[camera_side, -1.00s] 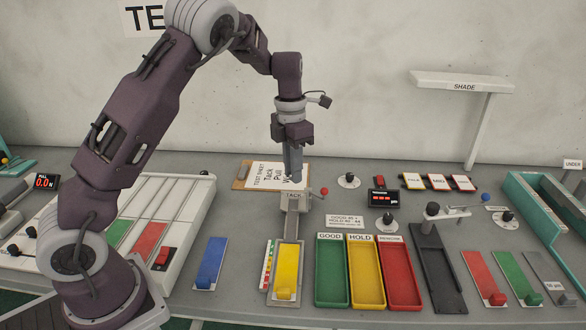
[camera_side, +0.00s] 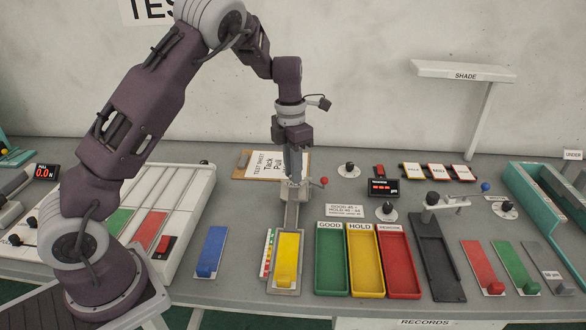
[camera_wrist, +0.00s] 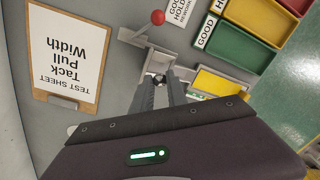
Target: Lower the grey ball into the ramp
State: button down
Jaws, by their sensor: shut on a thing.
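The ramp (camera_side: 292,214) is a narrow grey channel on the bench, running down toward the front from a small upright head with a red-knobbed lever. My gripper (camera_side: 296,182) points straight down at the ramp's upper end, its fingertips at the head. In the wrist view my gripper (camera_wrist: 162,86) is shut on the grey ball (camera_wrist: 158,79), a small round shape at the fingertips over the ramp's top. The ball is hidden in the side view. I cannot tell whether it touches the ramp.
A clipboard with a test sheet (camera_side: 264,166) lies behind the gripper. A dark track (camera_side: 437,262) is farther right.

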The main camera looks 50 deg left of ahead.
dwell(0.3)
jog(key=c, duration=1.2)
grip_release()
jog(key=shift+c, duration=0.2)
jog(key=r, duration=0.6)
jog(key=shift+a+r, duration=0.2)
jog(key=shift+r, duration=0.15)
jog(key=s+d+r+m+t, duration=0.1)
jog(key=s+d+r+m, duration=0.25)
jog(key=s+m, duration=0.3)
jog(key=s+d+r+m+t+h, duration=0.1)
jog(key=s+d+r+m, duration=0.2)
jog(key=s+r+m, duration=0.4)
jog(key=s+d+r+m+t, duration=0.25)
jog(key=s+m, duration=0.25)
jog(key=m, duration=0.3)
jog(key=s+d+f+m+t+y, duration=0.1)
jog(key=s+f+m, duration=0.1)
jog(key=s+m, duration=0.9)
jog(key=shift+d+f+m+y, duration=0.15)
jog(key=shift+d+m+y, duration=0.25)
jog(key=shift+m, duration=0.25)
